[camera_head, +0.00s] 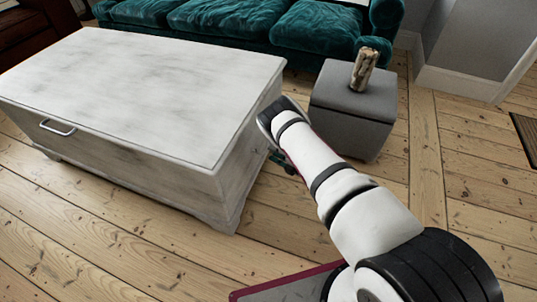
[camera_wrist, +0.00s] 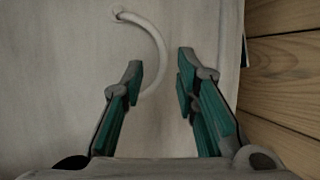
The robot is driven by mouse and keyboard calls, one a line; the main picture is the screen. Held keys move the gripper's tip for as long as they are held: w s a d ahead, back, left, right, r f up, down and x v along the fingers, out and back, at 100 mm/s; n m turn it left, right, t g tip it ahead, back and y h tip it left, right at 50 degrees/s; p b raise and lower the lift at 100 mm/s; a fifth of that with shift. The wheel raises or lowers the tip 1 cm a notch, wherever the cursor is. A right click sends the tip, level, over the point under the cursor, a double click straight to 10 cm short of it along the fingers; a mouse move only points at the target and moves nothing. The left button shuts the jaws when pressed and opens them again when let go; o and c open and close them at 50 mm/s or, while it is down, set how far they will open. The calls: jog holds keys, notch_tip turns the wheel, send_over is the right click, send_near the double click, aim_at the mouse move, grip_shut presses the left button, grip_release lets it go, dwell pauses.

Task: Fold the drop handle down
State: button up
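A white-washed wooden chest (camera_head: 150,85) stands on the floor at the left in the head view. A pale curved drop handle (camera_wrist: 161,52) shows against its flat panel in the wrist view. One end meets a small mount at the top, and the bow curves right and down. Its lower end is hidden behind the left finger. My gripper (camera_wrist: 160,72) is open, with green-padded fingers on either side of the handle's lower bow. The bow is closer to the left finger; I cannot tell whether they touch. In the head view my arm hides most of the gripper beside the chest's right end.
Another handle (camera_head: 57,128) is on the chest's long front. A grey cube stool (camera_head: 350,115) with a patterned cylinder (camera_head: 364,69) stands just right of my arm. A teal sofa (camera_head: 240,25) is behind.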

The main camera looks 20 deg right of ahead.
jog(key=shift+b+x, duration=0.65)
jog(key=shift+x, duration=1.35)
jog(key=shift+c, duration=0.3)
grip_shut()
